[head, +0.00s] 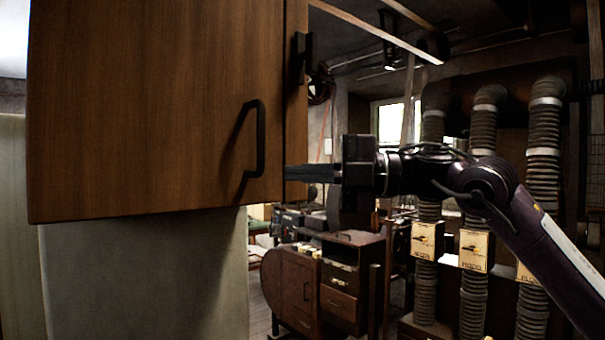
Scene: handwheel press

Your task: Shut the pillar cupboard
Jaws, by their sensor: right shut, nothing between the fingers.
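The pillar cupboard (140,110) is a brown wooden box at the upper left, in front of a pale pillar (150,270). Its broad front panel carries a black bar handle (258,140) near the lower right corner. A narrow wooden strip (295,120) shows right of that panel, with a second black handle (301,57) higher up. I cannot tell how far any door stands open. My right gripper (290,173) is shut and empty, pointing left. Its fingertips are at the panel's lower right edge, in front of the strip; contact is unclear. My left gripper is out of view.
Ribbed ducts (484,205) with pale labelled boxes stand at the right, behind my right arm. A low wooden cabinet with drawers (340,300) stands farther back, below the gripper. Open air lies below the cupboard's right end.

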